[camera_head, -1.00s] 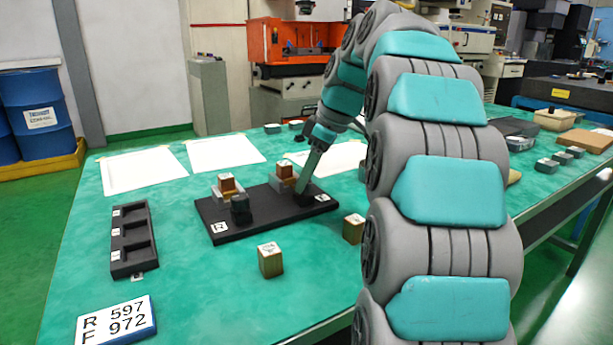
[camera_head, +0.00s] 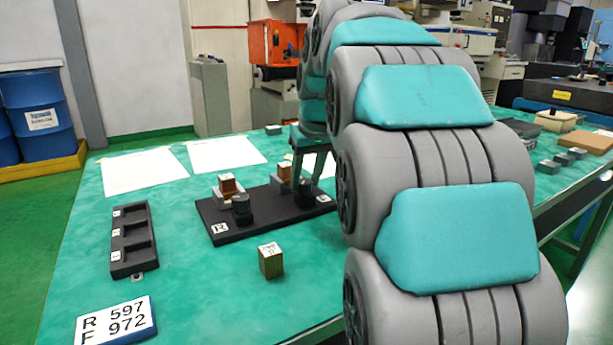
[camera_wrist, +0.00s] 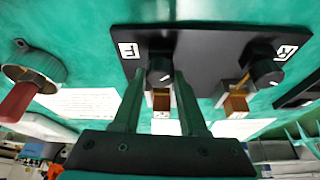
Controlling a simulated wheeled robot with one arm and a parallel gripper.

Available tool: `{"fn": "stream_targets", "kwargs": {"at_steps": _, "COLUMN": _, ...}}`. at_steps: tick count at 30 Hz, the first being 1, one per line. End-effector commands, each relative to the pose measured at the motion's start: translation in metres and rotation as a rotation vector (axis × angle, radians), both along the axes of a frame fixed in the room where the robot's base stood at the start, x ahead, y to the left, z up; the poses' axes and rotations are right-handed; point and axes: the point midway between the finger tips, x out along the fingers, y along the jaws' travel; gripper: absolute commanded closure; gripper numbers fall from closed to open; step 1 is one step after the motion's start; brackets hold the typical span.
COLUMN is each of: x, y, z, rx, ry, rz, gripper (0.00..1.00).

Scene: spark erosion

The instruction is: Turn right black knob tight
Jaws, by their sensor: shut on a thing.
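A black plate (camera_head: 250,222) with two black knobs lies on the green table. The right black knob (camera_head: 304,194) stands at the plate's right end, beside a copper-coloured block (camera_head: 284,172) in a holder. My gripper (camera_head: 312,178) reaches down to this knob, its fingers on either side. In the wrist view, this knob (camera_wrist: 160,71) sits between the fingertips of my gripper (camera_wrist: 159,78), which is shut on it. The knob has a white mark on its face. The left black knob (camera_head: 241,208) stands free; it also shows in the wrist view (camera_wrist: 267,73).
A loose copper-coloured block (camera_head: 270,260) stands in front of the plate. A black tray (camera_head: 120,262) with compartments and a number sign (camera_head: 117,321) lie to the left. White sheets (camera_head: 143,170) lie behind. My arm hides much of the table's right side.

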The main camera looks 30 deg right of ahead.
Motion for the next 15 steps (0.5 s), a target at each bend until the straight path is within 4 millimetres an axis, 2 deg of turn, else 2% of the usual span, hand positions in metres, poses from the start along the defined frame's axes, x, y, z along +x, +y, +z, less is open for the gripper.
{"fn": "stream_targets", "kwargs": {"at_steps": 15, "x": 0.0015, "y": 0.0022, "z": 0.0011, "rx": -0.004, "ry": -0.003, "rz": -0.491, "gripper": 1.00}}
